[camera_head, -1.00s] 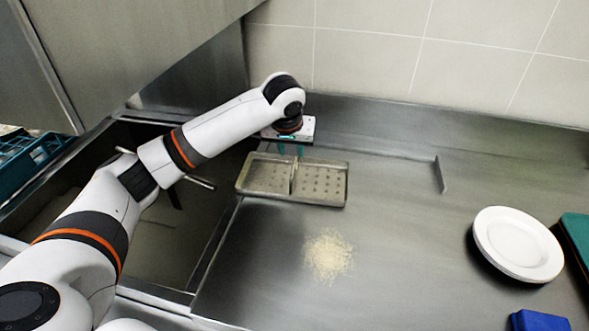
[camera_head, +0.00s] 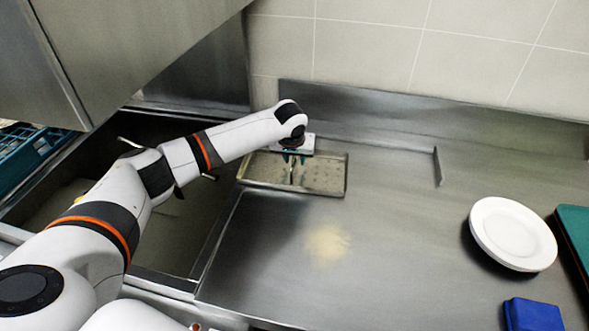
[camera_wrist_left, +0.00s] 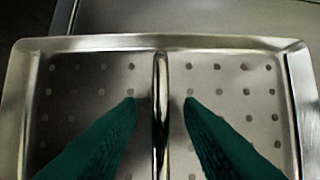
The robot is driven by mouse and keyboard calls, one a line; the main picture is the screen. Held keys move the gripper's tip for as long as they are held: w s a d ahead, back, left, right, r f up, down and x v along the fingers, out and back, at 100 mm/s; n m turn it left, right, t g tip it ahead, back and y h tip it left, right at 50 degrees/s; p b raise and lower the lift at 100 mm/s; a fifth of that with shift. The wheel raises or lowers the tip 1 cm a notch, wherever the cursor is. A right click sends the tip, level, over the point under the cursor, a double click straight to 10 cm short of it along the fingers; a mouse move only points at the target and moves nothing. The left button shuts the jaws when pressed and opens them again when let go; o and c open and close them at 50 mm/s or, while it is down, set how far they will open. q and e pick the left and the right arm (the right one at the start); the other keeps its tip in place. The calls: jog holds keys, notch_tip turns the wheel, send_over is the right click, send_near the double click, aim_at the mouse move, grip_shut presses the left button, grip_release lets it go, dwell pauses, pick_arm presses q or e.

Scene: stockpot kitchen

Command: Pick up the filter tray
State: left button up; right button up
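The filter tray (camera_head: 322,178) is a shallow metal tray with small holes and a raised bar across its middle. It lies on the steel counter beside the sink in the head view. In the left wrist view the tray (camera_wrist_left: 90,95) fills most of the picture. My left gripper (camera_head: 293,158) is over the tray's middle. In the left wrist view its two teal fingers (camera_wrist_left: 160,103) are apart, one on each side of the middle bar (camera_wrist_left: 160,75). I cannot tell whether they touch it. My right gripper is not in view.
White plates (camera_head: 512,234), a blue item (camera_head: 533,315) and a green board (camera_head: 575,235) are at the right. The sink (camera_head: 175,235) is left of the tray. Bare counter (camera_head: 410,220) lies between tray and plates.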

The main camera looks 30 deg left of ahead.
pick_arm(q)
grip_shut()
jog(key=shift+r, duration=0.1)
dwell(1.2)
